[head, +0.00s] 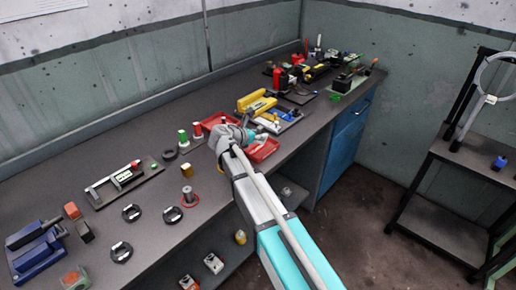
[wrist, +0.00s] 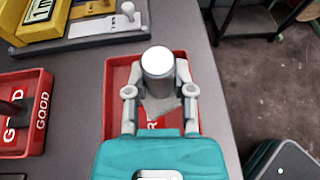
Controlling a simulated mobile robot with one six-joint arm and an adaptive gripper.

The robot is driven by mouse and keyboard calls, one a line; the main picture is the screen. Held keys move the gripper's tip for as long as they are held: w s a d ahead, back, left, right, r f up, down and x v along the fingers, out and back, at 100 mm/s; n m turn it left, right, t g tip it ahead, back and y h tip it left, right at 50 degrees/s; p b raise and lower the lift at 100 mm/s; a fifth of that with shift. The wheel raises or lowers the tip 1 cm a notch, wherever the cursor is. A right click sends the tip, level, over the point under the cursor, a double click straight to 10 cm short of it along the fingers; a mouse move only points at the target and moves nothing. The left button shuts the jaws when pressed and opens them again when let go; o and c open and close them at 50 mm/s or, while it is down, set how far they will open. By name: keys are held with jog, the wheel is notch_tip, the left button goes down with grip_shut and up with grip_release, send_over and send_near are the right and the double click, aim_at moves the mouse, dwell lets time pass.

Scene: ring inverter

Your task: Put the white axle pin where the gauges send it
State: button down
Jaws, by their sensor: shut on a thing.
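The white axle pin (wrist: 158,68) is upright between the fingers of my gripper (wrist: 156,90), which is shut on it. In the wrist view its pale round top faces the camera. The pin appears over a red tray (wrist: 112,85) whose label shows only an R, the rest hidden by the gripper. Left of it is a second red tray (wrist: 38,84) marked GOOD, with a dark thing in it. In the head view my gripper (head: 246,134) is at the near red tray (head: 264,151); the pin is not clear there. Several dark ring-like pieces, perhaps gauges (head: 131,213), lie on the bench.
A yellow block fixture (head: 258,104) and a grey board (wrist: 108,24) stand just beyond the trays. A brass cylinder (head: 187,171), a spool-like piece (head: 189,196) and a rack (head: 125,182) stand left of my arm. The bench's front edge is close right of the trays.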

aim_at(258, 149)
jog(key=shift+w+a+f+b, duration=0.25)
jog(key=shift+w+f+b, duration=0.2)
jog(key=shift+f, duration=0.2)
jog(key=shift+w+a+f+b, duration=0.2)
jog(key=shift+w+f+b, duration=0.15)
jog(key=shift+f+b, duration=1.6)
jog(key=shift+f, duration=0.05)
jog(key=shift+f, duration=0.1)
jog(key=shift+c, duration=2.4)
grip_release()
